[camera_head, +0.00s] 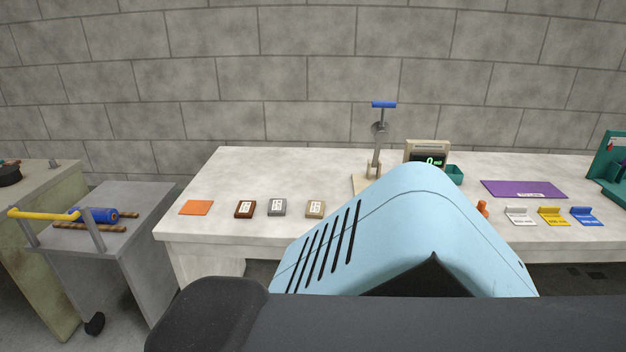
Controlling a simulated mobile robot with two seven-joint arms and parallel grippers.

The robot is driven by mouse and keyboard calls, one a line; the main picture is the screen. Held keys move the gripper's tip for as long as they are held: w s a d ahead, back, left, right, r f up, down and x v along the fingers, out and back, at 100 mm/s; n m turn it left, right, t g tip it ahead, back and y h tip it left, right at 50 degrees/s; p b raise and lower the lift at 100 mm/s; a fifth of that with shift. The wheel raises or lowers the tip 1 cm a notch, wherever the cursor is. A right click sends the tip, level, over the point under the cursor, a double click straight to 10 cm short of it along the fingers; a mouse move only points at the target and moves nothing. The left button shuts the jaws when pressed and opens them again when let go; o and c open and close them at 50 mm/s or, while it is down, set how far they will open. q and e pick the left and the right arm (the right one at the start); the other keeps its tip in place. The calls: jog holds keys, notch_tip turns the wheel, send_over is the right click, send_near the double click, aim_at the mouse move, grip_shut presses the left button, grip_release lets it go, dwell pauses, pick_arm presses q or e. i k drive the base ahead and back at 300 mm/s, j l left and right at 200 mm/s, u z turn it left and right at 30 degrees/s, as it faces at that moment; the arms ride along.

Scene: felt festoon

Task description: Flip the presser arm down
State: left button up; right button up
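The presser arm (377,150) stands upright near the back of the white table, with a blue bar handle (384,105) on top and a round grey part just below it. Its lower end meets a small beige base (360,184), which is partly hidden behind a large light-blue body in the foreground. Neither of my grippers shows in the head view, so their state and their distance from the presser arm cannot be seen.
The white table (230,170) carries an orange square (196,208), three small labelled blocks (278,207), a beige display unit (427,153), a teal bin (455,175), a purple mat (523,189) and three coloured tags (553,216). A grey cart (120,245) stands at left.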

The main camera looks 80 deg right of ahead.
aim_at(379, 139)
jog(key=z, duration=1.55)
jog(key=i+l+z, duration=0.1)
jog(key=z, duration=0.5)
jog(key=i+l, duration=0.25)
jog(key=i, duration=0.15)
